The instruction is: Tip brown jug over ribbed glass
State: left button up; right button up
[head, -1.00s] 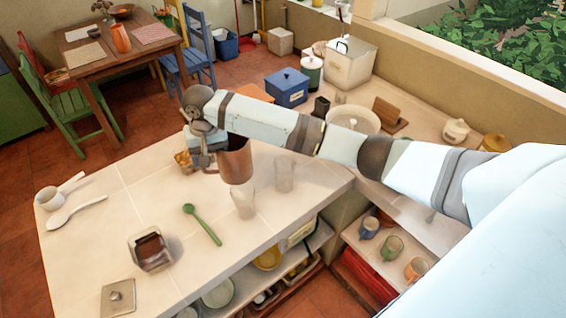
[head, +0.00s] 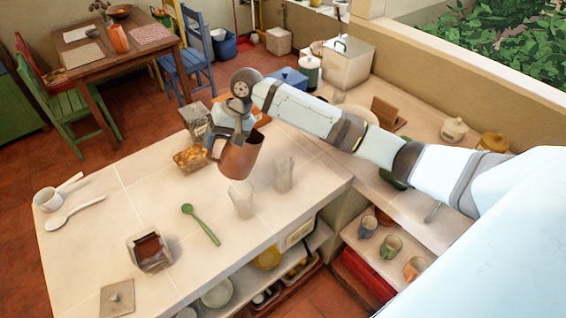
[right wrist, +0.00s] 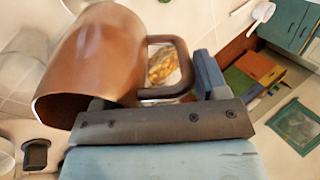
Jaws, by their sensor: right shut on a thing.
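The brown jug (head: 238,160) hangs above the counter, tilted, in my right gripper (head: 219,143). The gripper is shut at the jug's handle, which shows in the right wrist view beside the jug (right wrist: 95,62). Two clear glasses stand upright close together on the counter: a front one (head: 241,200), just below the jug in the head view, and one behind to the right (head: 284,174). Which of them is ribbed I cannot tell. No stream from the jug is visible. My left gripper is not in view.
A green spoon (head: 201,224) lies left of the glasses. A square glass container with brown contents (head: 151,250) and a lid (head: 117,298) stand at front left. A container of orange-yellow food (head: 192,158) is left of the jug. The counter's left middle is clear.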

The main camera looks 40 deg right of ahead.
jog(key=shift+s+d+r+y, duration=0.1)
jog(key=shift+d+r+y, duration=0.2)
jog(key=shift+d, duration=0.05)
jog(key=shift+s+d+y, duration=0.1)
jog(key=shift+d+y, duration=0.3)
jog(key=shift+d, duration=0.05)
jog(key=y, duration=0.1)
jog(key=d+y, duration=0.2)
jog(key=shift+s+d+t, duration=0.15)
jog(key=shift+s+t, duration=0.1)
jog(key=shift+t, duration=0.15)
jog(key=shift+y, duration=0.3)
jog(key=shift+s+d+y, duration=0.1)
jog(key=shift+d+y, duration=0.3)
jog(key=shift+d, duration=0.1)
jog(key=shift+t, duration=0.3)
